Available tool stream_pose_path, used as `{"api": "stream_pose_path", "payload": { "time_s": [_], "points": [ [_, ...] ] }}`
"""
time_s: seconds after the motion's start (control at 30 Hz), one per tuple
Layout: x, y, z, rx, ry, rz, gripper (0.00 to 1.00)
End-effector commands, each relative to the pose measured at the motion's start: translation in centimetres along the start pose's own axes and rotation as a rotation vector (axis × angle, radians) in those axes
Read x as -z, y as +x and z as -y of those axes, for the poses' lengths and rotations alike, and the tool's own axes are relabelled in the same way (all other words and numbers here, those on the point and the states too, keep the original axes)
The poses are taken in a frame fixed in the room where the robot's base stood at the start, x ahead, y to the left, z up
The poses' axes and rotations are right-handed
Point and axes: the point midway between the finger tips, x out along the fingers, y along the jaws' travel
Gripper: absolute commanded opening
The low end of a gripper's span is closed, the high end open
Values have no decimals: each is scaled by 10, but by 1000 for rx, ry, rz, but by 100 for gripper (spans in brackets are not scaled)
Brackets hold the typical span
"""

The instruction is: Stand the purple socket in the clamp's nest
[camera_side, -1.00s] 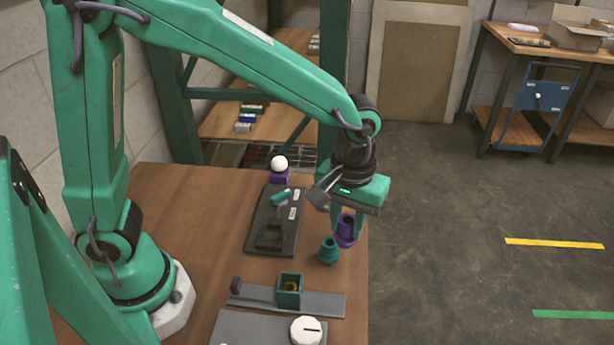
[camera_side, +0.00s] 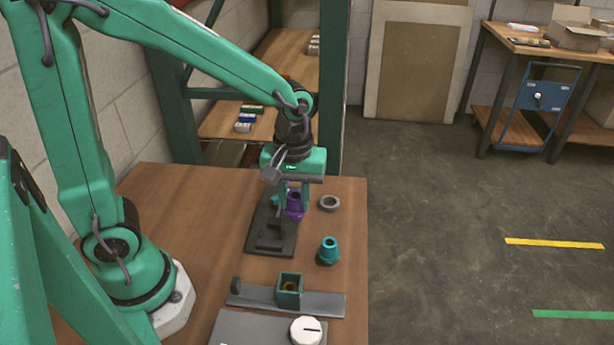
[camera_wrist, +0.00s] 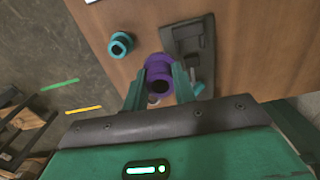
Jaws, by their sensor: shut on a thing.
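The purple socket (camera_side: 295,208) is held between the teal fingers of my gripper (camera_side: 292,200). It looks about upright, near the right edge of the clamp's dark plate (camera_side: 270,242). The side view does not show clearly whether it touches anything below. In the wrist view the purple socket (camera_wrist: 159,66) sits between the fingertips of my gripper (camera_wrist: 159,82), with the dark clamp (camera_wrist: 190,40) just to its right. The clamp's teal handle (camera_wrist: 198,88) is partly behind a finger. I cannot make out the nest clearly in either view.
A teal socket (camera_side: 329,250) stands to the front right of the clamp, and a grey ring (camera_side: 330,203) lies behind it. A square teal holder (camera_side: 289,290) on a grey strip and a white round part (camera_side: 306,331) are nearer the front. Bare table lies left of the clamp.

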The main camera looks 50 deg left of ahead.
Motion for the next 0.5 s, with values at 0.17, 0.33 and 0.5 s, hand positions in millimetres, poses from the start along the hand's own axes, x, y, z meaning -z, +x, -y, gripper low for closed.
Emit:
{"api": "stream_pose_path", "payload": {
  "time_s": [0.17, 0.33, 0.5],
  "points": [
    [9, 4, 35, 0, -112, 0, 4],
    [12, 7, 53, -1, -168, -1, 4],
    [12, 8, 58, 0, -185, 0, 4]
  ]
}}
